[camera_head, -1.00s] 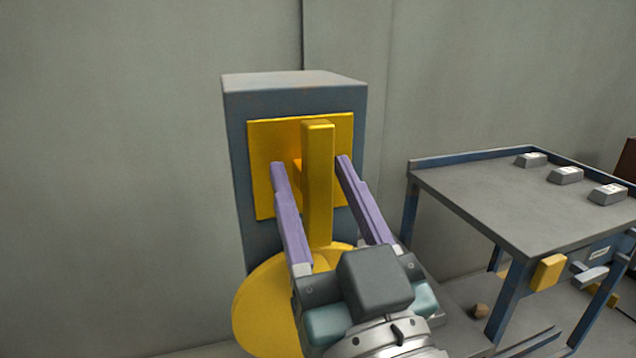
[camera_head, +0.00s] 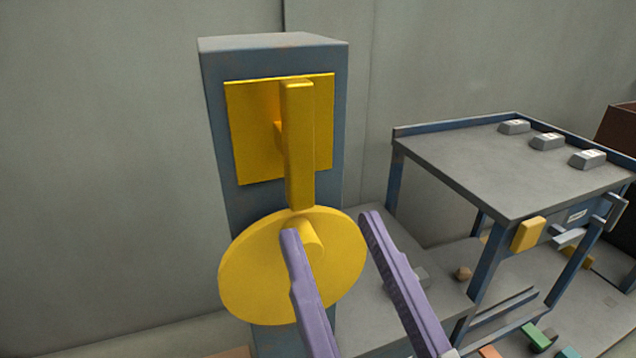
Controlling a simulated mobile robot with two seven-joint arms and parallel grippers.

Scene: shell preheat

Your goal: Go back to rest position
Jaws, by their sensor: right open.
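My right gripper (camera_head: 330,226) is open and empty, its two purple fingers pointing up from the lower middle of the head view. Its left finger overlaps a yellow round disc (camera_head: 250,275) with a short hub; I cannot tell whether they touch. The upright yellow lever (camera_head: 299,150) stands in front of a yellow plate (camera_head: 250,125) on a grey-blue post (camera_head: 215,150), above the fingertips and clear of them. My left gripper is not in view.
A grey table (camera_head: 480,165) with blue edges stands at the right, bearing several small grey blocks (camera_head: 547,141). A yellow block (camera_head: 528,233) is at its front. A lower grey surface (camera_head: 375,325) lies behind the right finger. The wall is plain at the left.

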